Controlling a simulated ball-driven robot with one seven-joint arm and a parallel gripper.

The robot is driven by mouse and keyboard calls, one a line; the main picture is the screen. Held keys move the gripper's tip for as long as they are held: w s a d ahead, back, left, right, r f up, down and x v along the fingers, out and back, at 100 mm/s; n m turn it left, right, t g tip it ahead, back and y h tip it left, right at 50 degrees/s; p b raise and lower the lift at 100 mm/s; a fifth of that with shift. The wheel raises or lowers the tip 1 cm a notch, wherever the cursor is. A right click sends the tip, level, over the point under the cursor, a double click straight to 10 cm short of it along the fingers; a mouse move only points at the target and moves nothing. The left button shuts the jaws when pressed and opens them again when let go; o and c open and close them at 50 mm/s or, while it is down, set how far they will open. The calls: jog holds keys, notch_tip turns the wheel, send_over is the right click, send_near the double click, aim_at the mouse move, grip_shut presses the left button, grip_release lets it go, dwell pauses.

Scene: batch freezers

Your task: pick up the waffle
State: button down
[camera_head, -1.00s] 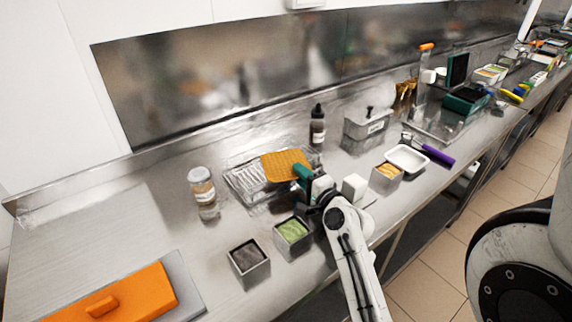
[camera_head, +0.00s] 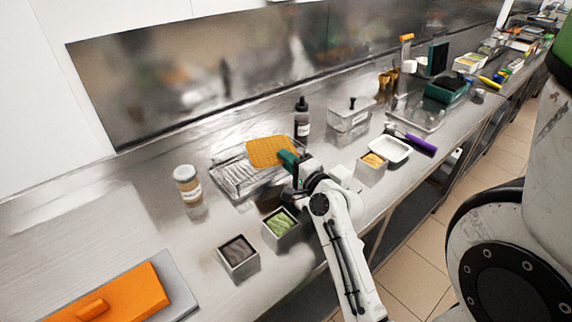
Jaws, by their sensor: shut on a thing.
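The waffle (camera_head: 268,151) is a flat, orange-yellow piece with a grid pattern. It is held above the wire rack tray (camera_head: 232,178), slightly tilted, and covers part of it. My gripper (camera_head: 288,160) has teal fingers and is shut on the right edge of the waffle. My white arm reaches up to it from the lower right. The fingertips are partly hidden by the waffle and the wrist.
A jar (camera_head: 187,184) stands left of the tray, a dark bottle (camera_head: 302,119) behind it. Square tins with green (camera_head: 281,228) and dark contents (camera_head: 238,257) stand in front. A white dish (camera_head: 389,150) lies right. An orange-topped board (camera_head: 122,296) lies front left.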

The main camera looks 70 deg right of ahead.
jog(key=s+a+r+b, duration=0.1)
jog(key=s+a+r, duration=0.1)
jog(key=s+r, duration=0.8)
jog(key=s, duration=0.3)
jog(key=shift+s+a, duration=0.4)
